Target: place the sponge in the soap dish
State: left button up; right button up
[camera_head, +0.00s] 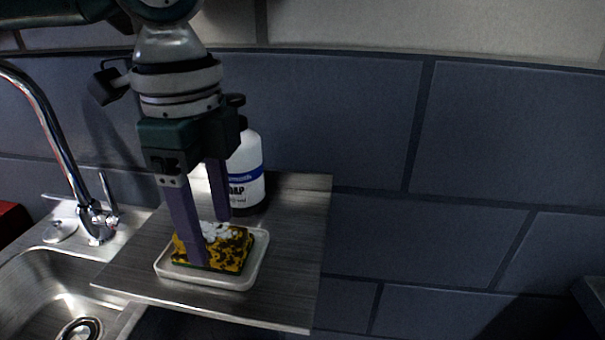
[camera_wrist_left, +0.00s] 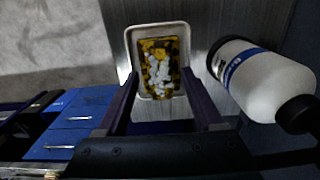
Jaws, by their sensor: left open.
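The sponge (camera_head: 232,250), yellow with dark blotches and white foam on top, lies inside the white soap dish (camera_head: 240,281) on the metal side board. In the left wrist view the sponge (camera_wrist_left: 158,66) sits within the rim of the dish (camera_wrist_left: 131,40). My left gripper (camera_head: 212,240) points down over the dish with its purple fingers apart. In the left wrist view the fingertips (camera_wrist_left: 160,76) are on either side of the sponge's near end. Whether a finger touches the sponge cannot be told. My right gripper is not in view.
A white soap bottle (camera_head: 246,172) with a blue band stands right behind the dish, close to my gripper. A sink (camera_head: 45,285) and a chrome tap (camera_head: 55,135) are at left. The board (camera_head: 300,240) is bare right of the dish.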

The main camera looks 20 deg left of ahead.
aim_at(211, 231)
pick_arm(q)
notch_tip(211, 231, up, 12)
dwell(0.3)
jog(key=shift+f, duration=0.1)
jog(key=s+d+f+n+t+h+p, duration=0.1)
jog(key=s+d+f+n+h+p, duration=0.15)
jog(key=d+f, duration=0.3)
jog(key=s+d+f+n+t+h+p, duration=0.1)
jog(key=s+d+f+n+t, duration=0.1)
jog(key=s+d+f, duration=0.4)
jog(key=s+a+f+n+y+p, duration=0.15)
jog(key=s+a+n+y, duration=0.25)
jog(key=s+a+n, duration=0.45)
notch_tip(211, 231, up, 38)
jog(key=p, duration=3.7)
jog(key=shift+w+f+t+h+p, duration=0.2)
jog(key=shift+w+t+h+p, duration=0.15)
jog(key=shift+w, duration=0.1)
